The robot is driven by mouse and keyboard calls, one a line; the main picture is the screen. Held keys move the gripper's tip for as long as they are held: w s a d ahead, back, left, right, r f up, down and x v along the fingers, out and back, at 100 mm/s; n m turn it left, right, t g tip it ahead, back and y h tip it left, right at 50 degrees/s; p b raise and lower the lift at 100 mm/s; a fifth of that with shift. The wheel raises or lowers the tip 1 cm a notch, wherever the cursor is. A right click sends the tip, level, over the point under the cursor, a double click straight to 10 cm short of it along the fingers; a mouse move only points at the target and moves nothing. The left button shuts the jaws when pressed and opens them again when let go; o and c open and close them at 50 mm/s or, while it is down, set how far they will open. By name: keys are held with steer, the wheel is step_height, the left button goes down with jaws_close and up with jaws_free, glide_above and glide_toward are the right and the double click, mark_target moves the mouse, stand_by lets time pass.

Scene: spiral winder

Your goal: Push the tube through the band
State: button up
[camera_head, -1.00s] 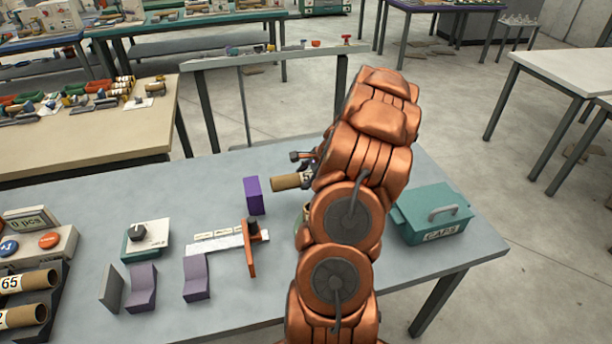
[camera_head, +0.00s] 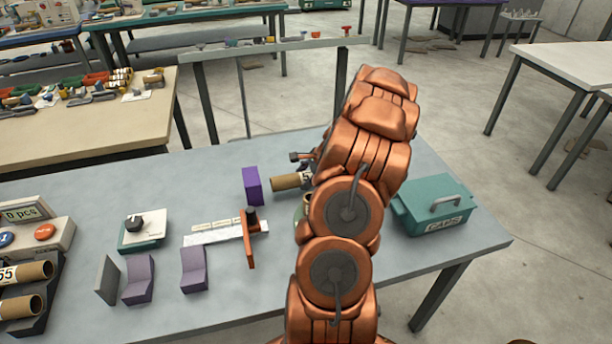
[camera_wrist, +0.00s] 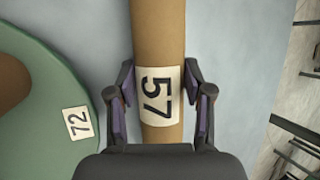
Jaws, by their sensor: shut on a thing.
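The brown cardboard tube (camera_head: 286,182) lies sideways above the table, its open end facing left. In the wrist view the tube (camera_wrist: 158,40) runs top to bottom with a white label reading 57. My gripper (camera_wrist: 159,97) is shut on the tube at this label, one finger on each side. In the head view my arm hides most of the gripper and the tube's right part. A purple upright block (camera_head: 253,186) stands just left of the tube's open end, with a small gap in the picture. I cannot tell for sure which thing is the band.
A green round container (camera_wrist: 60,105) labelled 72 is close beside my gripper. A teal CAPS box (camera_head: 432,207) stands right of my arm. A ruler strip with an orange lever (camera_head: 248,240), mauve angled blocks (camera_head: 194,270) and a dial box (camera_head: 143,230) occupy the front left.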

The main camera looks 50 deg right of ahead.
mark_target(273, 182)
steer(key=shift+w+a+r+b, duration=0.1)
steer(key=shift+w+a+b, duration=0.15)
steer(key=shift+w+a, duration=1)
steer(key=shift+w+a+f+b, duration=0.1)
steer(key=shift+w+a+b, duration=0.15)
steer(key=shift+w+a, duration=1)
steer(key=shift+w+a+r+b, duration=0.2)
steer(key=shift+w+a, duration=0.45)
steer(key=shift+a, duration=1.1)
steer(key=shift+f, duration=0.6)
steer(key=shift+d, duration=0.1)
steer(key=o, duration=1.3)
steer(key=shift+c, duration=0.2)
steer(key=v, duration=1.2)
